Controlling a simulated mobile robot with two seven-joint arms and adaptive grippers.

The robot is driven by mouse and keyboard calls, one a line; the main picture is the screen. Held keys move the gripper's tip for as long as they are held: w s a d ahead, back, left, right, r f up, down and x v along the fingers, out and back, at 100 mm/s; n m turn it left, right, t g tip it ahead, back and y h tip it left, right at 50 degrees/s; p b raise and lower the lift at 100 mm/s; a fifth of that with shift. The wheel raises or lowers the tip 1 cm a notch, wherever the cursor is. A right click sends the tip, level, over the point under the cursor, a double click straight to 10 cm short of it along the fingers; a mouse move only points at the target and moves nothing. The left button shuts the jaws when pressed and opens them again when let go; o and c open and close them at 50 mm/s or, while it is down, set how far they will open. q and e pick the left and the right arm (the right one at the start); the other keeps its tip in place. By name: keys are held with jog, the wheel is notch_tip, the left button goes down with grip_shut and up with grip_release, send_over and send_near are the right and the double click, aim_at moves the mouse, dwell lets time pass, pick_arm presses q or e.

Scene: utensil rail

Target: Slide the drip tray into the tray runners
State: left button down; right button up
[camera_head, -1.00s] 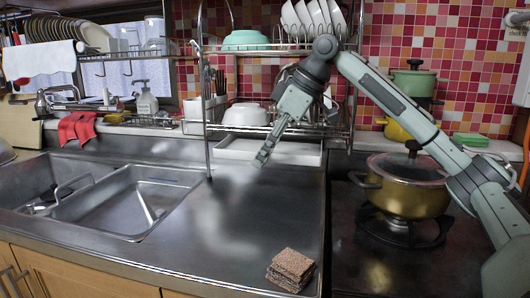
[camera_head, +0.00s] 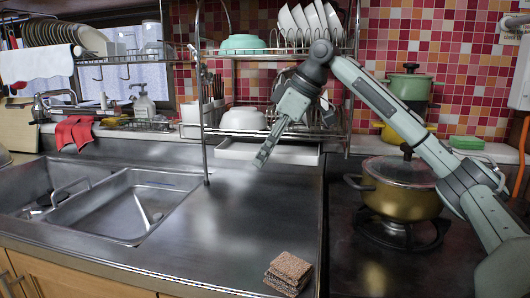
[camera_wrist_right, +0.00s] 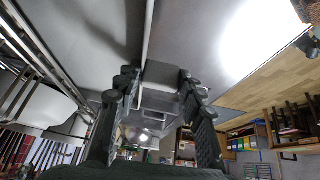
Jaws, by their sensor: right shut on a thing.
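The white drip tray (camera_head: 230,153) lies low under the dish rack, its front part showing out from below the lower shelf. My right gripper (camera_head: 262,158) reaches down from the right to the tray's front edge and is shut on it. In the right wrist view the two dark fingers (camera_wrist_right: 160,80) stand at the end of a pale strip that looks like the tray's rim (camera_wrist_right: 149,30). The tray runners are hidden under the rack, so I cannot tell how the tray sits in them. My left gripper is out of view.
The wire dish rack (camera_head: 205,110) holds bowls above the tray. A golden pot (camera_head: 400,200) stands on the stove at right, below my right arm. Brown sponges (camera_head: 288,272) lie at the counter's front. The sink (camera_head: 125,205) is at left; the middle counter is clear.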

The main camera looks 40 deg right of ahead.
jog(key=shift+w+d, duration=1.2)
jog(key=shift+d, duration=0.15)
jog(key=shift+w+d, duration=1.15)
jog(key=shift+d, duration=0.2)
jog(key=shift+c, duration=0.2)
jog(key=shift+o, duration=0.2)
jog(key=shift+s+a, duration=0.1)
jog(key=shift+s+a, duration=0.3)
jog(key=shift+a, duration=0.05)
jog(key=shift+s+a+b, duration=0.75)
jog(key=shift+s+a, duration=0.5)
jog(key=shift+a, duration=0.15)
jog(key=s+a, duration=0.7)
jog(key=a, duration=0.1)
dwell(1.2)
dwell(0.7)
